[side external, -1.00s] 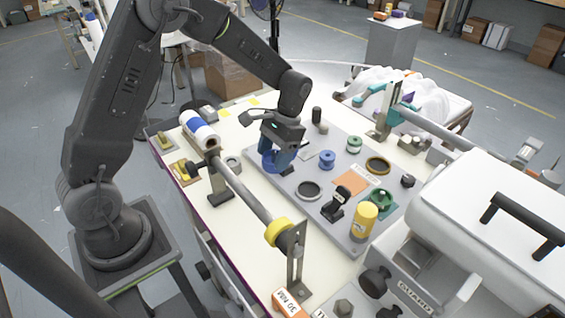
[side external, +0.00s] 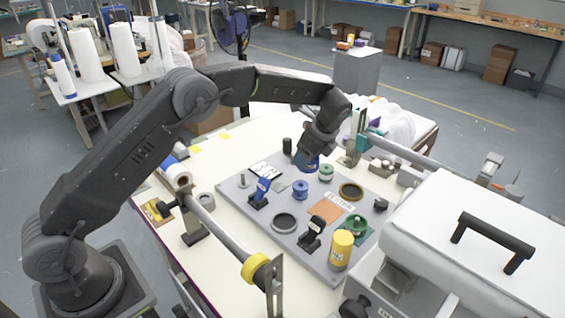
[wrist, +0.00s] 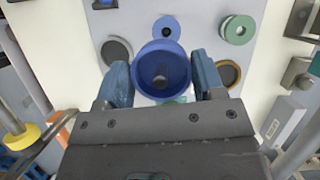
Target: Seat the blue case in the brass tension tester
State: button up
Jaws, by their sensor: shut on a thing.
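My gripper (side external: 308,158) is shut on the blue case (wrist: 181,60) and holds it above the grey work plate. In the wrist view, the case is a round open cup with a grey post inside, between my two blue fingers. In the side view it is a small blue shape (side external: 311,167) under the fingers. A brass-rimmed ring with a dark centre (side external: 351,190), which looks like the brass tension tester, lies on the plate to the right of my gripper. It also shows in the wrist view (wrist: 235,74), right of the case and partly behind a finger. The case is apart from it.
A blue spool (side external: 300,189), a green spool (side external: 326,172) and a dark ring (side external: 284,223) stand nearby on the plate. A black clamp (side external: 312,234), a yellow cylinder (side external: 341,250) and a blue stand (side external: 262,189) are also there. A horizontal bar (side external: 222,224) runs along the front left.

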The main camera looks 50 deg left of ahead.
jog(key=w+d+m+t, duration=0.3)
jog(key=w+m, duration=0.4)
jog(key=m, duration=0.1)
jog(key=m+t+h, duration=0.2)
jog(key=m+h, duration=0.2)
jog(key=m, duration=0.6)
send_over(351, 192)
jog(key=shift+s+d+f, duration=0.1)
jog(key=shift+f, duration=1)
jog(key=shift+s+d+f, duration=0.1)
jog(key=shift+f, duration=1)
jog(key=shift+f, duration=2.9)
jog(key=shift+f, duration=1.2)
jog(key=o, duration=0.9)
